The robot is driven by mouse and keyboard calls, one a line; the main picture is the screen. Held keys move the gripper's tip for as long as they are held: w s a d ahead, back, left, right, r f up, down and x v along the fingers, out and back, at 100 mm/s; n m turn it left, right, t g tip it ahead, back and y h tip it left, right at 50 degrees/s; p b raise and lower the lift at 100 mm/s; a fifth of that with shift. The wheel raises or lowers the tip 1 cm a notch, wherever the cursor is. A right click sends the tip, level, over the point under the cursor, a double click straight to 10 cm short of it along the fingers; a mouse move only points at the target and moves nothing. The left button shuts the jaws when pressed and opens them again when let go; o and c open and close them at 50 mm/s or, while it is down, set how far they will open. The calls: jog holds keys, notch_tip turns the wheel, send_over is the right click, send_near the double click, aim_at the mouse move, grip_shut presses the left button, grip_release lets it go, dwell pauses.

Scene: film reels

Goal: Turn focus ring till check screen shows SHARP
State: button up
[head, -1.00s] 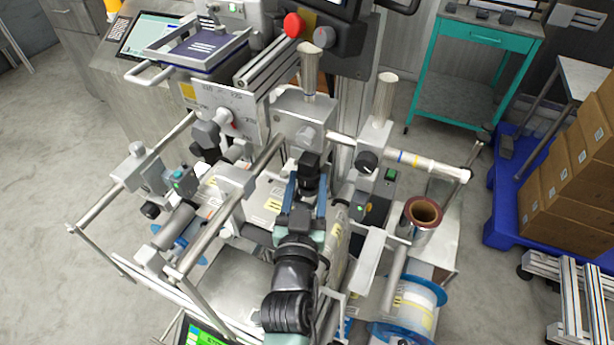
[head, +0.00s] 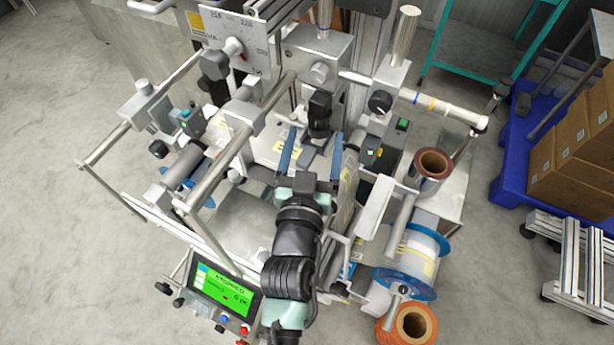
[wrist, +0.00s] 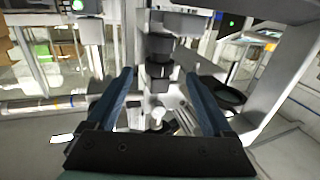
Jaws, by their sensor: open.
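A black camera with a stepped lens (head: 319,115) hangs below a grey block on the machine; it also shows in the wrist view (wrist: 159,62). I cannot make out which of its dark bands is the focus ring. My gripper (head: 314,134) is open, with one blue finger on each side of the lens's lower end. In the wrist view my gripper (wrist: 159,73) shows a gap between the lens and both fingers. A screen (head: 226,287) at the lower front is mostly green; its small text cannot be read for certain.
Steel rails (head: 205,165) and rollers frame the left of the machine. A foil roll (head: 432,165), a blue-flanged reel (head: 425,262) and an orange reel (head: 411,324) stand to the right. Open floor (head: 60,180) lies at the left.

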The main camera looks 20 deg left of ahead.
jog(key=b+v, duration=0.1)
jog(key=v, duration=0.8)
jog(key=shift+b, duration=0.35)
jog(key=shift+s, duration=0.1)
